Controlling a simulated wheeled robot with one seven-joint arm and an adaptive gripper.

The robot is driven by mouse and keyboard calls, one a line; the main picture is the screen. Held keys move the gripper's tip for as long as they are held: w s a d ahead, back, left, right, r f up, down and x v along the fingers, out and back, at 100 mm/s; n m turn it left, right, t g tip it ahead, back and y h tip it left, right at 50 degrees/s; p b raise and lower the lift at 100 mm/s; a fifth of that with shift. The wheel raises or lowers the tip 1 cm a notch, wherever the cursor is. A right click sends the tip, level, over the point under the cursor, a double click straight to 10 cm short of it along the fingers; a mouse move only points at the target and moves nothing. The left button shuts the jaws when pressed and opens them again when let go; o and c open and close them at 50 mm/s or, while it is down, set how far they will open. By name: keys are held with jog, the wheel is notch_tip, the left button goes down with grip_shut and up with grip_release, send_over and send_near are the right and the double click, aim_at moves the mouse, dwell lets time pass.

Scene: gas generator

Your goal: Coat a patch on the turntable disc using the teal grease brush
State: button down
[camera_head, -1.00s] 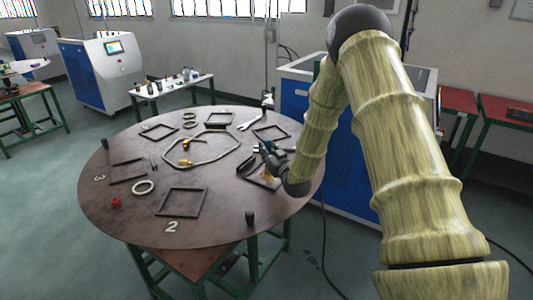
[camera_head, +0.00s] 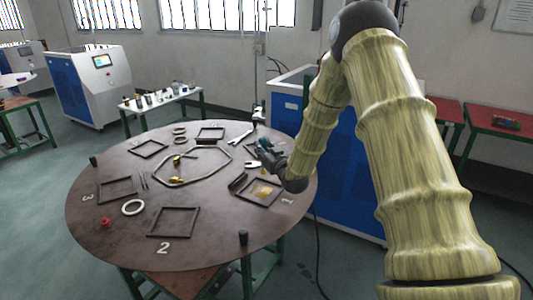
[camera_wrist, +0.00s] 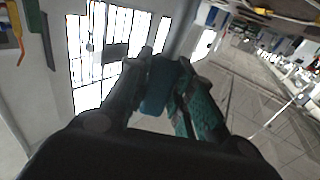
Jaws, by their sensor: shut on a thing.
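The dark brown turntable disc (camera_head: 200,225) is a round tabletop on green legs. My gripper (camera_head: 264,155) is over its right side; it also shows in the wrist view (camera_wrist: 160,75). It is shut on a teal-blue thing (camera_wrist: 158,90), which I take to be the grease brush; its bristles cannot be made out. A square dark frame (camera_head: 239,185) lies on the disc near the number 1, just in front of my gripper. Inside it is a yellow-brown smear (camera_head: 263,190). I cannot tell whether the brush touches the disc.
Other dark frames (camera_head: 172,222), a white ring (camera_head: 132,207), a bent pipe loop (camera_head: 215,174), a wrench (camera_head: 240,136) and a red part (camera_head: 105,222) lie on the disc. A black post (camera_head: 242,238) stands at its front edge. A blue-white cabinet (camera_head: 345,160) stands behind my arm.

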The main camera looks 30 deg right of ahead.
notch_tip(320, 180, up, 2)
jog(key=shift+s+a+r, duration=0.1)
jog(key=shift+s+r, duration=0.05)
jog(key=shift+r, duration=0.05)
jog(key=shift+f, duration=0.1)
dwell(0.6)
